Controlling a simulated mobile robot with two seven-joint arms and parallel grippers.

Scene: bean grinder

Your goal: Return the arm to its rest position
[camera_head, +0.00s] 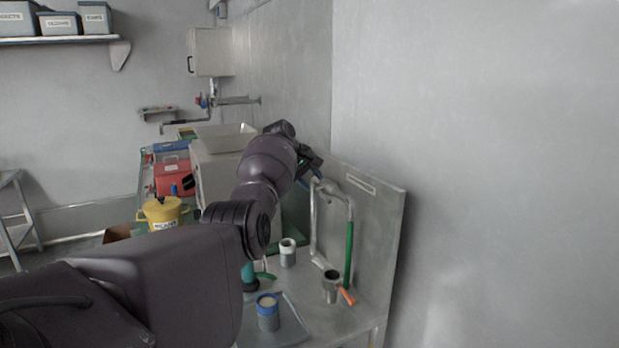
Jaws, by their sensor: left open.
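My left arm (265,170) reaches in from the left over the metal counter. My left gripper (312,168) is at its far end, above the bent metal pipe (316,222) and beside the upright metal panel (370,215). Its fingers are small in the view and partly hidden; it is open, and I see nothing held. A grinder-like grey machine with a wide tray top (225,137) stands behind my arm, mostly hidden by it. My right gripper is not in view.
A yellow pot (162,212) and red box (172,178) are left of the machine. A wall bounds the right.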

